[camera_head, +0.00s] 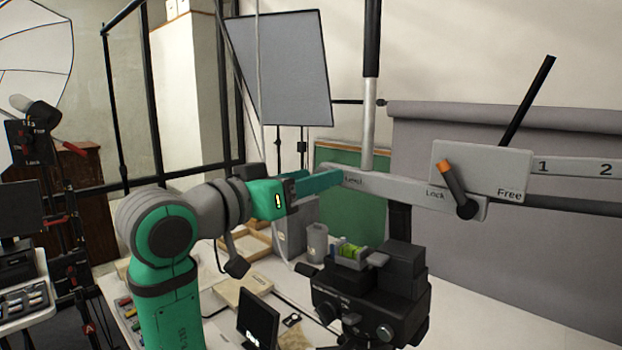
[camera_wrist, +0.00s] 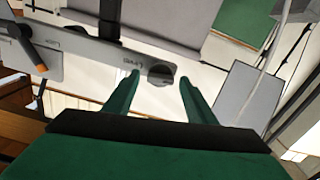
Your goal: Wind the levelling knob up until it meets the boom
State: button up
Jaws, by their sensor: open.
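The levelling knob (camera_wrist: 161,75) is a dark round knob beside the "Level" mark, seen in the wrist view. In the head view my gripper hides it. The grey boom (camera_head: 585,168) with scale numbers runs right from a sleeve, with a grey plate (camera_head: 407,191) marked "Level" and "Lock" to its left. My gripper (camera_head: 330,179) is at the plate's left end. In the wrist view its open green fingers (camera_wrist: 160,78) lie on either side of the knob in the picture. I cannot tell whether they touch it, nor the gap between knob and boom.
An orange-tipped lever (camera_head: 457,190) sits between "Lock" and "Free". A black camera (camera_head: 375,305) with a green bubble level (camera_head: 350,250) stands below the plate. A vertical post (camera_head: 369,110) rises above the plate. A white table (camera_head: 470,325) with wooden trays lies below.

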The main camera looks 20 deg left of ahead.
jog(key=c, duration=1)
jog(key=shift+c, duration=0.2)
jog(key=shift+s+d+m, duration=0.1)
jog(key=shift+m, duration=3.5)
jog(key=o, duration=1)
